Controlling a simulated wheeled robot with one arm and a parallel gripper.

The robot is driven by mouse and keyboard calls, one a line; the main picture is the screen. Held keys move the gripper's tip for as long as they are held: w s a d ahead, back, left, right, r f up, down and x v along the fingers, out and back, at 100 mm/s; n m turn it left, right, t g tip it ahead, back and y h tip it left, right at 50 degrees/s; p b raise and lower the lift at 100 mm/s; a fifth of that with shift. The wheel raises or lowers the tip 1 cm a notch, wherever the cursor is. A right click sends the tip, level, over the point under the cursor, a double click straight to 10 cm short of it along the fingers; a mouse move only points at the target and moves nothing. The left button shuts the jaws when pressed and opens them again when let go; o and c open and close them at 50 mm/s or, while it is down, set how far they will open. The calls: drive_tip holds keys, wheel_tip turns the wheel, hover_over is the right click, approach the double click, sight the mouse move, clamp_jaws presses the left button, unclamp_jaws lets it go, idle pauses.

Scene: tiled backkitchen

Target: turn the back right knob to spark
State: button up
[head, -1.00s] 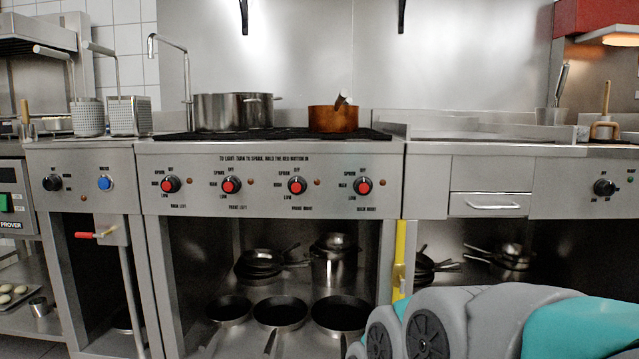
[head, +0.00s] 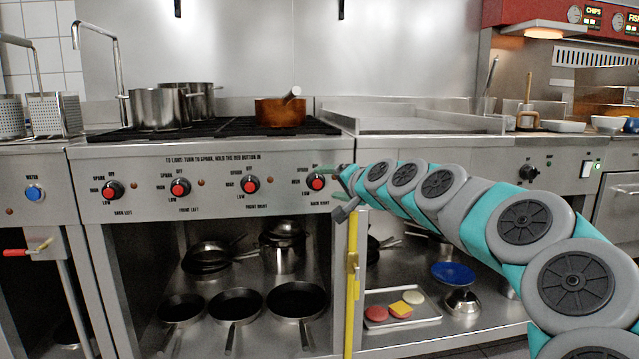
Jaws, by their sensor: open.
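The back right knob (head: 316,182) is the rightmost of the stove's row of black knobs with red buttons, above the label "BACK RIGHT". Its markings include "SPARK", "OFF" and "LOW"; its exact setting is too small to read. My gripper (head: 336,190) is open just right of the knob in the head view, with one finger at about the knob's upper edge and the other lower down. It appears empty. I cannot tell whether a finger touches the knob.
The other stove knobs (head: 250,184) line the panel (head: 215,160) to the left. A copper pot (head: 280,112) and steel pots (head: 158,108) stand on the burners above. A yellow vertical pipe (head: 352,270) runs below my gripper. Pans (head: 236,305) fill the shelf below.

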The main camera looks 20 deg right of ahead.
sight(319, 181)
drive_tip(key=shift+x, duration=2.4)
drive_tip(key=shift+a, duration=0.1)
drive_tip(key=shift+c, duration=0.4)
clamp_jaws()
drive_tip(key=shift+n, duration=0.3)
drive_tip(key=n+g+h, duration=0.1)
drive_tip(key=n, duration=0.1)
drive_tip(key=shift+r+n+h, duration=0.1)
drive_tip(key=shift+n+h, duration=0.2)
drive_tip(key=shift+a+n+g+h, duration=0.25)
drive_tip(key=shift+n+g+h, duration=0.35)
drive_tip(key=shift+n, duration=0.6)
drive_tip(key=shift+r, duration=0.1)
